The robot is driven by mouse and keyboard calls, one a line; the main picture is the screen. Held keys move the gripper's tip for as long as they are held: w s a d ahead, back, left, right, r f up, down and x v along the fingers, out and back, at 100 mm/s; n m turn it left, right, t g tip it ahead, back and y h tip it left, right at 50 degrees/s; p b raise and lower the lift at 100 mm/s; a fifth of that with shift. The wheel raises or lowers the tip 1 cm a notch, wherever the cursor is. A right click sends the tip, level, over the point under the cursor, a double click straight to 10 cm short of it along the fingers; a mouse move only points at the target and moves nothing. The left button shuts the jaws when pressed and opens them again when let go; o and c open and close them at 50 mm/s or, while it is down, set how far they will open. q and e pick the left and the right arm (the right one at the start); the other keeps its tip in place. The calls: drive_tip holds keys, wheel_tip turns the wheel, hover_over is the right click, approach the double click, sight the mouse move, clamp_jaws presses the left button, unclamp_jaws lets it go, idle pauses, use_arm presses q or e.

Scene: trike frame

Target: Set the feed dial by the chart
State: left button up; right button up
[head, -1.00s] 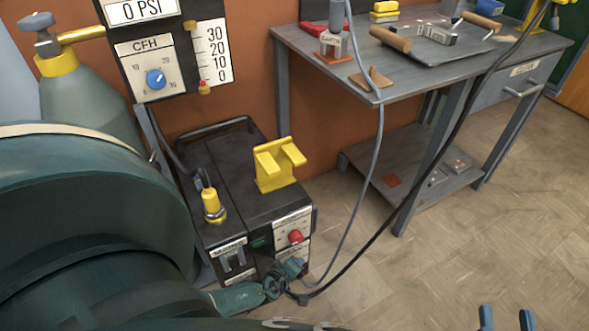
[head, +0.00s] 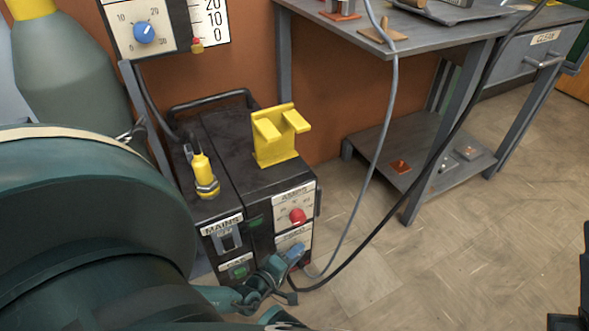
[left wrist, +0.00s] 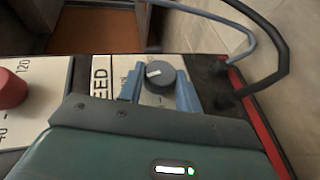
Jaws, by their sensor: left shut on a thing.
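The grey feed dial (left wrist: 160,77) with a white pointer mark shows in the left wrist view, beside a label reading "EED". My left gripper (left wrist: 160,92) has its blue fingers on either side of the dial and is shut on it. In the head view my left gripper (head: 294,254) is at the lower front panel of the black welder (head: 235,150), and its fingers hide the dial. Dark parts at the right edge of the head view may be my right arm; its fingertips do not show. No chart is recognisable.
A red AMPS knob (head: 297,215) sits just above the feed panel. A black cable (head: 400,215) and a grey cable (head: 371,175) hang close to my left gripper. A yellow holder (head: 275,148) stands on the welder. A grey workbench (head: 440,40) stands to the right; floor in front is clear.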

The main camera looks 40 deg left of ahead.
use_arm(q)
drive_tip(key=shift+a, duration=0.1)
drive_tip(key=o, duration=1)
